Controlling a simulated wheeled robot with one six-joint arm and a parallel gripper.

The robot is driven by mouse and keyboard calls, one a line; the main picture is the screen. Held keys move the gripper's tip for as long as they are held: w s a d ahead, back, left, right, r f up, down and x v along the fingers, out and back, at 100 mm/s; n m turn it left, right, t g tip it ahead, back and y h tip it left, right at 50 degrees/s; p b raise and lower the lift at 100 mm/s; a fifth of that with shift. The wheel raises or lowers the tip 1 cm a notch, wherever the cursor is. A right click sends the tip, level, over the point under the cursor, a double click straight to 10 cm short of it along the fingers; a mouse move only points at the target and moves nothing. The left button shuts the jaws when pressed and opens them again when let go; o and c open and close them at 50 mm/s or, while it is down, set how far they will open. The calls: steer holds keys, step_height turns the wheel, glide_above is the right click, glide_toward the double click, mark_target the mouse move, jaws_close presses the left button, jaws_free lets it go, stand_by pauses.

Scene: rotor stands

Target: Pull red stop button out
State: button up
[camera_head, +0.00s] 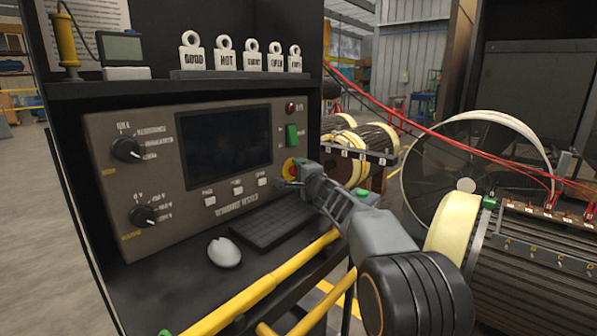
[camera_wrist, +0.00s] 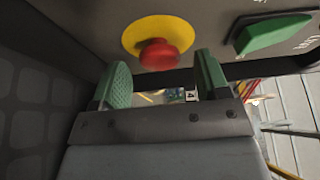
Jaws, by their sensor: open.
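The red stop button (camera_wrist: 159,55) sits on a round yellow plate on the tester's front panel. In the wrist view it is just beyond my open gripper (camera_wrist: 165,80), between the lines of the two green finger pads. The fingers look apart from it, with nothing held. In the head view the red button (camera_head: 291,170) shows at the panel's lower right, with my gripper (camera_head: 283,186) close in front of it. My gripper partly hides the button's surroundings there. I cannot tell from these views whether the button is pressed in or out.
A green switch (camera_wrist: 272,34) is right of the button. The tester panel (camera_head: 175,195) has knobs and a dark screen. A keyboard (camera_head: 272,222) and a white mouse (camera_head: 224,252) lie below it. A yellow rail (camera_head: 262,287) runs along the front. Rotors (camera_head: 535,270) stand at right.

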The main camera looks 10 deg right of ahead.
steer(key=shift+w+a, duration=0.2)
steer(key=shift+w, duration=0.45)
